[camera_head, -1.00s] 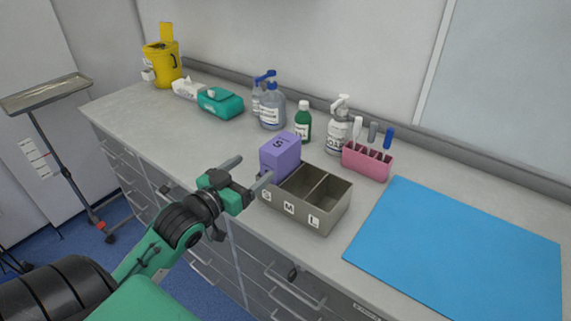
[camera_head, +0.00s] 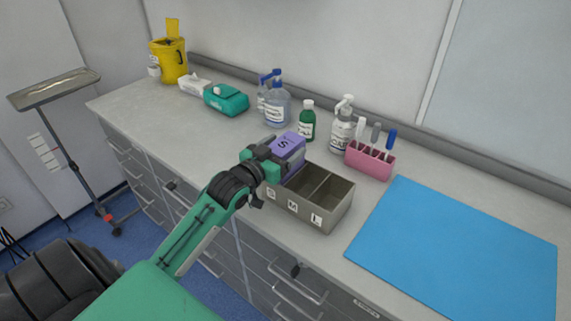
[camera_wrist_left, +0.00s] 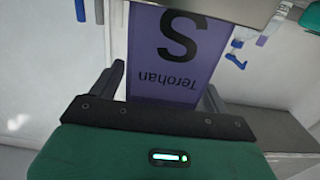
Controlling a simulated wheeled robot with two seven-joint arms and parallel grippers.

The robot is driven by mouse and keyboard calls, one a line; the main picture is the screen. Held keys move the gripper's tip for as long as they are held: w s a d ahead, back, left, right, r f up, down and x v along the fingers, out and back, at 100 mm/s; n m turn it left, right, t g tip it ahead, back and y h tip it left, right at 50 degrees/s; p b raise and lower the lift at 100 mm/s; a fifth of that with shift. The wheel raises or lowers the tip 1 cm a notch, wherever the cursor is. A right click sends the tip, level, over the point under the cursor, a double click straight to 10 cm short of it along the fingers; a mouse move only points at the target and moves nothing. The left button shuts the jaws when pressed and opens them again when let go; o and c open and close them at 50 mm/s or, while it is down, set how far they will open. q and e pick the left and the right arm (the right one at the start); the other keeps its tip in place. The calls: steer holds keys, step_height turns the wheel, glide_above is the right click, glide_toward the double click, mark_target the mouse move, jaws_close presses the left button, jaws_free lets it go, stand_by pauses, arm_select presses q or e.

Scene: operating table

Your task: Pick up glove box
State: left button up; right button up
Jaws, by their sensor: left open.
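The purple glove box (camera_head: 288,145), marked S, stands upright in the S compartment of the grey three-part holder (camera_head: 310,200). The M and L compartments are empty. My left gripper (camera_head: 272,153) is at the box, with its fingers on either side of it. In the left wrist view the glove box (camera_wrist_left: 178,50) lies between the two open fingers, its S and lettering upside down. My left gripper (camera_wrist_left: 166,92) shows no clear contact with the box. My right gripper is not in view.
A pink rack (camera_head: 370,160) with pens, a soap bottle (camera_head: 341,132) and a green bottle (camera_head: 307,122) stand behind the holder. A blue mat (camera_head: 460,250) lies to the right.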

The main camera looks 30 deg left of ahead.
arm_select(q)
steer(key=shift+w, duration=0.6)
steer(key=c, duration=1.6)
